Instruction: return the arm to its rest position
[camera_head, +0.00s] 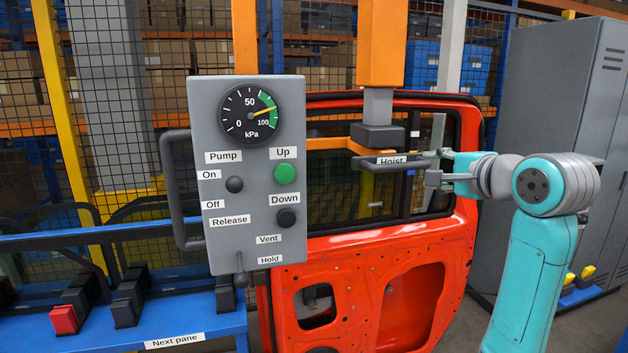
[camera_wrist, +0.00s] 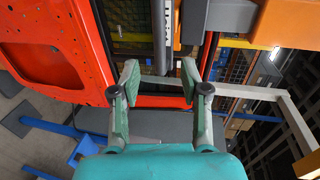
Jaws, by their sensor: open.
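My teal arm (camera_head: 530,275) comes up from the lower right and bends left at its top. My gripper (camera_head: 432,168) points left, beside the right end of the dark hoist handle (camera_head: 372,162) labelled "Hoist". In the wrist view my gripper (camera_wrist: 160,76) has its two fingers well apart, with nothing visibly clamped between them. The labelled handle (camera_wrist: 163,28) lies ahead of the fingertips there. I cannot tell whether any finger touches it.
A red door (camera_head: 350,250) stands behind the handle, under an orange hoist column (camera_head: 381,45). A grey control panel (camera_head: 217,130) with a gauge, buttons and a side bar stands at left. A grey cabinet (camera_head: 560,90) stands behind my arm. A blue rack (camera_head: 205,325) is lower left.

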